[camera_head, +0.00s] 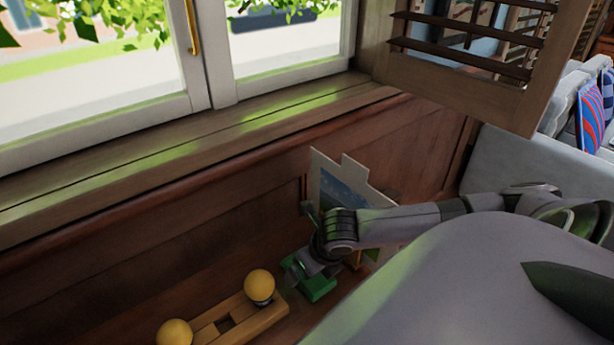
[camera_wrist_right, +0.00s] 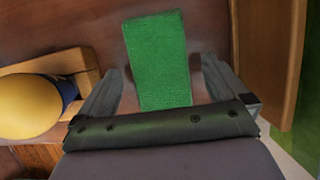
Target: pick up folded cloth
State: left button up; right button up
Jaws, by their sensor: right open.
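The folded cloth (camera_wrist_right: 157,62) is a green, textured strip on a brown wooden surface in the right wrist view. It lies between the two spread fingers of my right gripper (camera_wrist_right: 160,88), with a gap at each side. In the head view the cloth (camera_head: 318,289) shows as a green patch under my right gripper (camera_head: 308,272), which partly hides it. The right gripper is open and points down at the cloth. My left gripper is not in view.
A wooden holder (camera_head: 250,318) with yellow balls (camera_head: 260,285) stands left of the cloth. A picture-like board (camera_head: 340,186) stands behind my right wrist, near the wood panelling. The window sill (camera_head: 180,150) runs above. A wooden edge (camera_wrist_right: 262,60) stands close at the gripper's right.

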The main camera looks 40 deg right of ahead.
jog(key=shift+x, duration=0.75)
jog(key=c, duration=1.1)
notch_tip(320, 180, up, 20)
jog(key=p, duration=0.3)
jog(key=shift+p, duration=0.3)
jog(key=shift+c, duration=0.5)
jog(key=shift+r, duration=0.1)
jog(key=shift+o, duration=1.4)
